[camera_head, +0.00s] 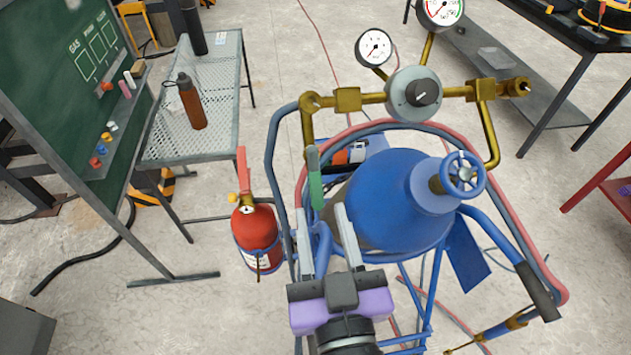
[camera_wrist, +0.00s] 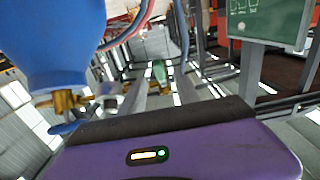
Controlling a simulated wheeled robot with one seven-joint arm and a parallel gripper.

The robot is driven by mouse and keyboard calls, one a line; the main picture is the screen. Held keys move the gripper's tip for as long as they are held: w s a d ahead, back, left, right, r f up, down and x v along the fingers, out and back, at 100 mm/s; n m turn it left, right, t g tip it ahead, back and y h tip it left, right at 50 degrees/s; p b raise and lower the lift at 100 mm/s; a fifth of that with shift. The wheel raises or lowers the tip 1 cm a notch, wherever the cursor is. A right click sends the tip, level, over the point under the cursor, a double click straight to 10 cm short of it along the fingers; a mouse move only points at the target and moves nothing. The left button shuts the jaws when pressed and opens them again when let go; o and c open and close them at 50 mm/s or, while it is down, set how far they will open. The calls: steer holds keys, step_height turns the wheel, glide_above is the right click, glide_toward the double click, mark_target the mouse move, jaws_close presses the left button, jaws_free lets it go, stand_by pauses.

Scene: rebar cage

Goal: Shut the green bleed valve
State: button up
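The green bleed valve (camera_head: 315,178) shows as a green lever with a grey upper end, upright below the left end of the brass pipework in the head view. My gripper (camera_head: 321,209) is open, its two grey fingers apart and pointing up toward the lever's lower end. Nothing shows between the finger pads in the head view. In the wrist view, a small green piece, seemingly the lever (camera_wrist: 160,72), lies between and beyond the fingers of my gripper (camera_wrist: 160,86). Whether they touch it I cannot tell.
A blue cylinder (camera_head: 397,200) with a blue handwheel (camera_head: 463,175) stands just right of my gripper. Blue frame tubes and a red hose surround it. A red fire extinguisher (camera_head: 256,232) hangs at left. Brass pipework (camera_head: 347,99) with gauges runs above.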

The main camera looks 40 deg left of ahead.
mark_target(317, 192)
steer(key=p+x, duration=0.1)
steer(key=x, duration=0.5)
steer(key=shift+w+a, duration=0.1)
steer(key=shift+w, duration=0.1)
jaws_close()
stand_by(1.2)
